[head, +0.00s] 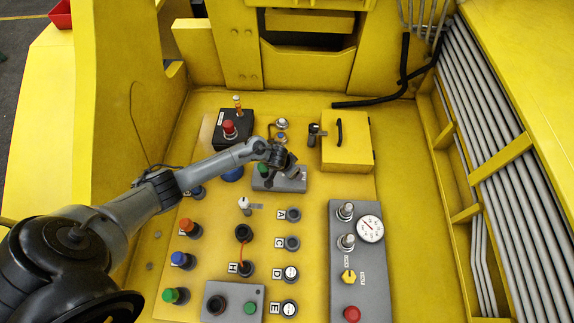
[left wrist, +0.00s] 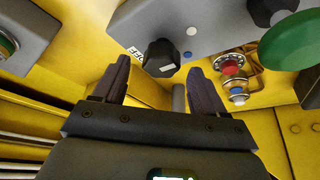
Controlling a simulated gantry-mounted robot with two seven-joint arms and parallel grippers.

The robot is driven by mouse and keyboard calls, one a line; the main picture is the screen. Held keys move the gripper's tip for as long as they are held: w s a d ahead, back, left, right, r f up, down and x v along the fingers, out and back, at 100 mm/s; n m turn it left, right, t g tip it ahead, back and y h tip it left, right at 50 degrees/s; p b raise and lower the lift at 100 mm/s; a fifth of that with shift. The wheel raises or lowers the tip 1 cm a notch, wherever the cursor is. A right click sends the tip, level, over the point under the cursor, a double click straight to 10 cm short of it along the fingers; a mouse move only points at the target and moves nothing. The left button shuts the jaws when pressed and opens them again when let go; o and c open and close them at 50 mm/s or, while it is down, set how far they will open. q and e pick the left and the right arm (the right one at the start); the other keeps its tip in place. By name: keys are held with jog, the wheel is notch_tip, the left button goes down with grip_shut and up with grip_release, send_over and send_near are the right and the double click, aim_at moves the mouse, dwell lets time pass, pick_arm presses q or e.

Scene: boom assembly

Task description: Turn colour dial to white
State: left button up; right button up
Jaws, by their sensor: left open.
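The colour dial is a black knob (left wrist: 160,55) on a grey box, with a pale mark on its lower rim. A blue dot (left wrist: 187,54) and a white dot (left wrist: 191,31) sit on the box beside it. My left gripper (left wrist: 159,68) is open, its fingertips on either side of the knob in the picture; I cannot tell whether they touch it. In the head view my left gripper (head: 280,162) is over the grey box (head: 292,184) and hides the dial. A green button (head: 263,170) is at the box's left. My right gripper is not in view.
A green button (left wrist: 294,40) is close on the right in the wrist view. A red button box (head: 230,128), a yellow box (head: 346,143) with a black handle, and a gauge panel (head: 360,270) stand around. Several coloured buttons and knobs lie below the arm.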

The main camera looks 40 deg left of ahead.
pick_arm(q)
jog(key=p+v, duration=0.1)
jog(key=v, duration=0.8)
jog(key=shift+r, duration=0.3)
jog(key=shift+s, duration=0.1)
